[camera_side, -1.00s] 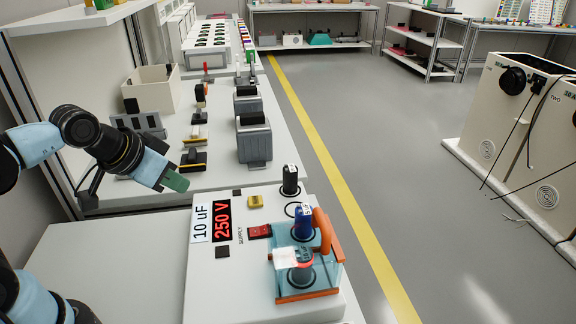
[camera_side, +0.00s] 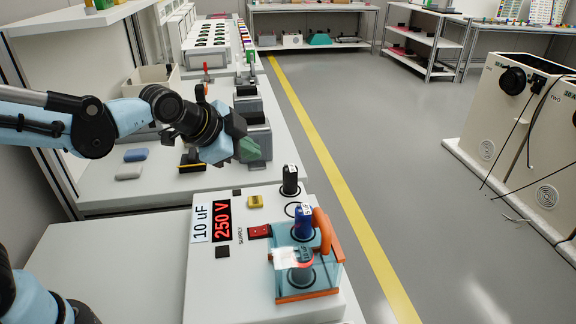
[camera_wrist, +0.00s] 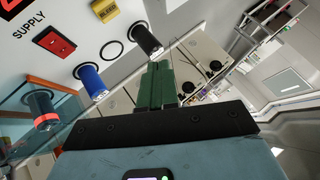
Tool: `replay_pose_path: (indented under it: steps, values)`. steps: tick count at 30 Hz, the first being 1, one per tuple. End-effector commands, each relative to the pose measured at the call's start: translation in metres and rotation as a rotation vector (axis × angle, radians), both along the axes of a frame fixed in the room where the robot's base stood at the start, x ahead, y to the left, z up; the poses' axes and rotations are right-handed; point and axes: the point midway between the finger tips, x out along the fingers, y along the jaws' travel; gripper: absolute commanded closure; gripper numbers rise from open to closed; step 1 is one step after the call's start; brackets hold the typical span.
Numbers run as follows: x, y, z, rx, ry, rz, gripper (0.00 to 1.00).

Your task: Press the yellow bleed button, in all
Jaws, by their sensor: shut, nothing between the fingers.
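The yellow bleed button (camera_side: 255,202) sits on the white panel of the supply box (camera_side: 203,262), below the black post (camera_side: 290,180) and above the red supply switch (camera_side: 260,231). In the wrist view the yellow button (camera_wrist: 104,9) is at the top, cut by the frame edge and marked with lettering. My gripper (camera_side: 250,151) is in the air behind the button, apart from it. Its green fingers (camera_wrist: 157,85) are shut and empty in the wrist view, with their tips close to the black post (camera_wrist: 146,38) in the picture.
A blue post (camera_side: 303,224) and a clear orange-edged cover (camera_side: 308,282) with an orange handle (camera_side: 322,230) stand on the box's right side. The display (camera_side: 223,220) reads 250 V beside a 10 uF label. Grey blocks stand on the bench behind my gripper.

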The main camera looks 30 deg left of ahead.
Motion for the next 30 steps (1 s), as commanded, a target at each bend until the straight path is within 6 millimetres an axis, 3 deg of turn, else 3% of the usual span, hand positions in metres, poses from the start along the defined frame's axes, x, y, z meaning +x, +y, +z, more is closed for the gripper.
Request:
replay_pose_path:
  steps: [11,30]
  values:
    - [0.0,0.0,-0.005,-0.001,0.001,0.002,1.0]
    - [0.0,0.0,-0.076,-0.002,0.001,0.003,1.0]
